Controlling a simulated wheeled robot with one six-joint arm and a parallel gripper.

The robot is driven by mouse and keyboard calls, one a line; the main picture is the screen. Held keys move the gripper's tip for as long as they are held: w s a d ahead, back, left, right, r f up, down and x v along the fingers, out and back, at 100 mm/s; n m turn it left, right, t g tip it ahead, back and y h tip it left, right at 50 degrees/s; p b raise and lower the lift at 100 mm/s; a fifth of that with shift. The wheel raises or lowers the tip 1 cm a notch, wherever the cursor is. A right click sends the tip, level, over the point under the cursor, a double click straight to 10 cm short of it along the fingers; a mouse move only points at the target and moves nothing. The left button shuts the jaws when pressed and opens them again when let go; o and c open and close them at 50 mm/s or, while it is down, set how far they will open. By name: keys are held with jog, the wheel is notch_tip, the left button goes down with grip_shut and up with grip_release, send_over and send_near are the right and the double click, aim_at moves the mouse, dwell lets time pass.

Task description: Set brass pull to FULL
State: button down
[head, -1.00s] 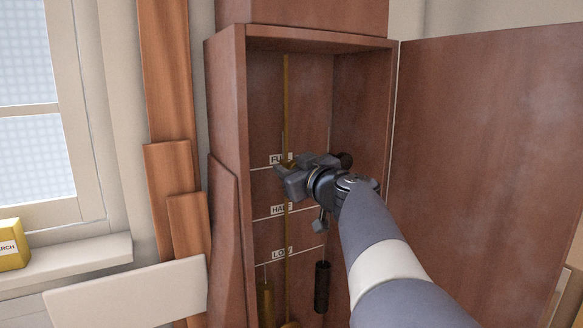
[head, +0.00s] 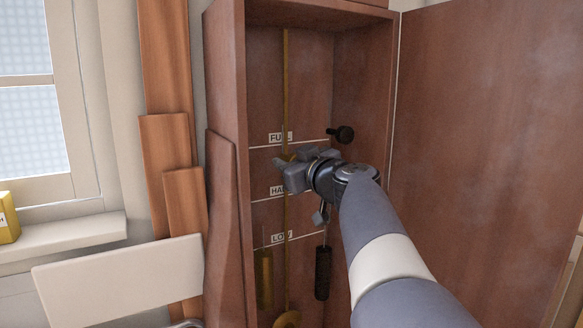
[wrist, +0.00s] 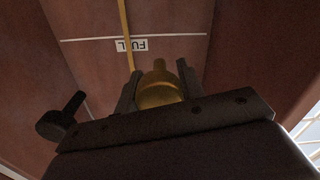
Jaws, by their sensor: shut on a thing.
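The brass pull shows in the wrist view (wrist: 158,86) between the two fingers, and a small part of it shows in the head view (head: 286,157). My gripper (head: 291,169) is shut on it; the fingers and wrist hide most of it from the head. In the head view the pull appears a little below the FULL line, nearer to it than to the HALF line. The FULL label (head: 280,138) is partly crossed by a brass rod (head: 287,85). The HALF label (head: 279,190) and LOW label (head: 279,238) sit lower on the back panel.
A dark knob (head: 341,134) projects at the cabinet's inner right, close above my wrist. A dark weight (head: 322,273) and a brass weight (head: 264,278) hang lower. The cabinet's side (head: 226,110) and the open door (head: 490,150) flank my arm.

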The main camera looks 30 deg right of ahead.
notch_tip(320, 180, down, 26)
jog(key=b, duration=3.2)
jog(key=shift+b, duration=0.3)
jog(key=shift+w+f, duration=0.1)
jog(key=shift+f, duration=0.05)
jog(key=c, duration=1.3)
grip_release()
jog(key=o, duration=0.4)
jog(key=shift+r, duration=0.25)
jog(key=s, duration=1.1)
jog(key=shift+d+b, duration=0.2)
jog(key=shift+b, duration=0.25)
jog(key=shift+w, duration=0.1)
